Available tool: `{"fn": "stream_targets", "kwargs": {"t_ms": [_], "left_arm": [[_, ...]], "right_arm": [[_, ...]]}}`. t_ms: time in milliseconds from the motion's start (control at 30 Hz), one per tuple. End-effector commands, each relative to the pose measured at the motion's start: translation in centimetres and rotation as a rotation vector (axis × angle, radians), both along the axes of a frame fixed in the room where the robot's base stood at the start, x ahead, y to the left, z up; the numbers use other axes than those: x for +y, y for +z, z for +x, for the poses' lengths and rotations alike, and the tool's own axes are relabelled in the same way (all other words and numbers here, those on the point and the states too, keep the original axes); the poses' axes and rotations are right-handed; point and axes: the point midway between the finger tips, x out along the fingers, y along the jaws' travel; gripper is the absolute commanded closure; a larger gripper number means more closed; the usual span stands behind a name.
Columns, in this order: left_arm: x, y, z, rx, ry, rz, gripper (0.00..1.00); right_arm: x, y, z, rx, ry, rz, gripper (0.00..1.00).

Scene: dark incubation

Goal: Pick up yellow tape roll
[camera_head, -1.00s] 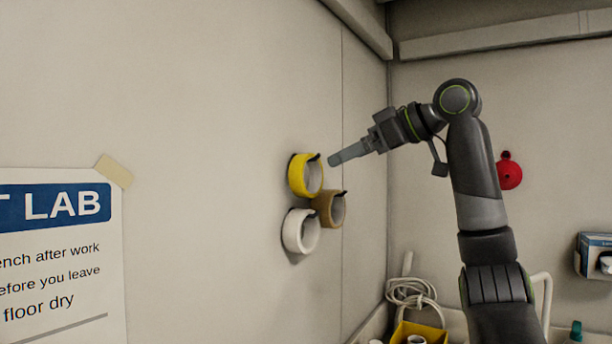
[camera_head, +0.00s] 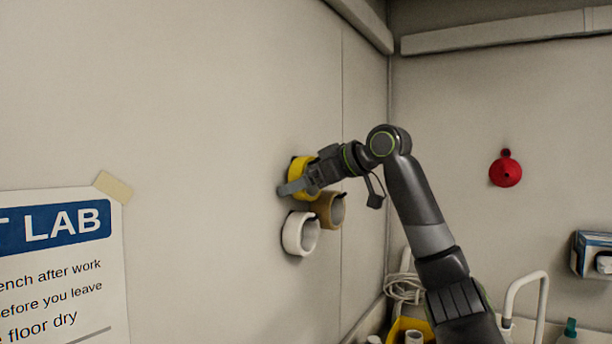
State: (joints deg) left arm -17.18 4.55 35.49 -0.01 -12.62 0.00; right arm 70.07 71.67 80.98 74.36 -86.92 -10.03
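The yellow tape roll (camera_head: 297,171) hangs on the wall above a brown roll and a white roll. My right gripper (camera_head: 290,187) is at the yellow roll and covers its right and lower part. One finger shows across the front of the roll, reaching to its left edge. I cannot tell whether the fingers are closed on it, as the other finger is hidden. My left gripper is not in view.
A brown tape roll (camera_head: 326,209) hangs just below right of my gripper, and a white tape roll (camera_head: 292,232) hangs below. A paper sign (camera_head: 60,265) is on the wall at left. A red round item (camera_head: 505,171) hangs on the right wall.

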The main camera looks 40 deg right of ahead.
Motion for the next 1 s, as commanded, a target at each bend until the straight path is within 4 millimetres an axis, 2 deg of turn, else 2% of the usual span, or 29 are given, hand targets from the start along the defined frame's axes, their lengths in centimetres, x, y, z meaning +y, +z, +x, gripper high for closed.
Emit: {"fn": "stream_targets", "kwargs": {"t_ms": [133, 167, 500, 767, 1000], "left_arm": [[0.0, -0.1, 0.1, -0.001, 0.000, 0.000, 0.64], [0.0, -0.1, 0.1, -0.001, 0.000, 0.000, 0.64], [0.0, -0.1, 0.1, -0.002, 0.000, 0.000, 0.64], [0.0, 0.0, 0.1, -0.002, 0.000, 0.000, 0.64], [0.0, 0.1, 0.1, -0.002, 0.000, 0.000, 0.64]], "right_arm": [[0.0, 0.0, 0.0, 0.000, 0.000, 0.000, 0.00], [0.0, 0.0, 0.0, 0.000, 0.000, 0.000, 0.03], [0.0, 0.0, 0.0, -0.001, 0.000, 0.000, 0.45], [0.0, 0.1, 0.0, -0.001, 0.000, 0.000, 0.45], [0.1, 1.4, 0.0, -0.003, 0.002, 0.002, 0.45]]}}
